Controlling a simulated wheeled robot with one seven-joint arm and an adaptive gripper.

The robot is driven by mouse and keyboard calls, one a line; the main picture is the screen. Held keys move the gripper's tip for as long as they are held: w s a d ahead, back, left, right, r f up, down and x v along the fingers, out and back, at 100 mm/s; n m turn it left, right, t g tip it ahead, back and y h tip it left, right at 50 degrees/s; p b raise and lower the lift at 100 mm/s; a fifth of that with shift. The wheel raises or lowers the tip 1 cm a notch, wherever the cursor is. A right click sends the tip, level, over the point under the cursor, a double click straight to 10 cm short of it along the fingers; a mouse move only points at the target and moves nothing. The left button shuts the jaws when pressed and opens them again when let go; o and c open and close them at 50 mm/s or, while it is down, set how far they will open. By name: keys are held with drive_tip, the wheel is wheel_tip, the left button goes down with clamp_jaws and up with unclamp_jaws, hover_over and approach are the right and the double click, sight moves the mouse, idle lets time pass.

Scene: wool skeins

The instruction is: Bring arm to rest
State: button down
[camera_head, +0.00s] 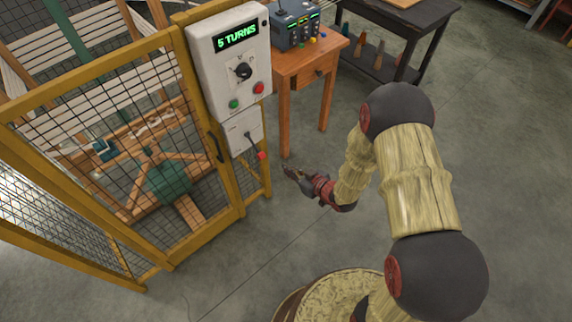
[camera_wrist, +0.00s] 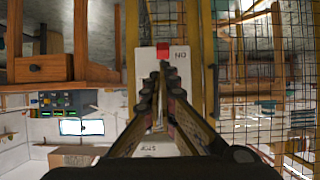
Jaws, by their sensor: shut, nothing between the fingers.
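My arm reaches out over the floor from the lower right in the head view, bent at its joints. My gripper (camera_head: 290,173) points left, toward the yellow cage and its switch box (camera_head: 242,132), apart from both. In the wrist view my gripper (camera_wrist: 163,72) has its two fingers close together at the tips, with nothing held. Behind the fingertips are the white switch box (camera_wrist: 145,62) and its red knob (camera_wrist: 163,50). The fingers hide part of the box.
A yellow mesh cage (camera_head: 165,40) with a closed front holds a wooden winder (camera_head: 170,180). A control panel (camera_head: 230,60) reads "5 TURNS". A small wooden table (camera_head: 306,68) carries a button console (camera_head: 296,27). A dark shelf (camera_head: 425,20) stands behind. Floor at right is clear.

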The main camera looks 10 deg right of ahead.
idle(0.5)
drive_tip(key=s+d+f+m+g+h, duration=0.2)
drive_tip(key=s+d+f+g+h, duration=0.3)
drive_tip(key=s+d+f, duration=0.3)
drive_tip(key=s+d+r+m+g+h, duration=0.2)
drive_tip(key=s+d+r+g, duration=0.15)
drive_tip(key=d+r, duration=0.3)
drive_tip(key=s+a+r+m+t, duration=0.1)
drive_tip(key=s+r, duration=0.4)
drive_tip(key=r, duration=0.8)
drive_tip(key=s+a+r+m+t, duration=0.1)
drive_tip(key=s+r, duration=0.4)
drive_tip(key=r, duration=0.8)
drive_tip(key=s+a+r+t, duration=0.1)
drive_tip(key=s+r, duration=0.5)
drive_tip(key=r, duration=0.7)
drive_tip(key=shift+a+m+t, duration=0.35)
drive_tip(key=shift+a+m, duration=0.05)
drive_tip(key=shift+a, duration=0.3)
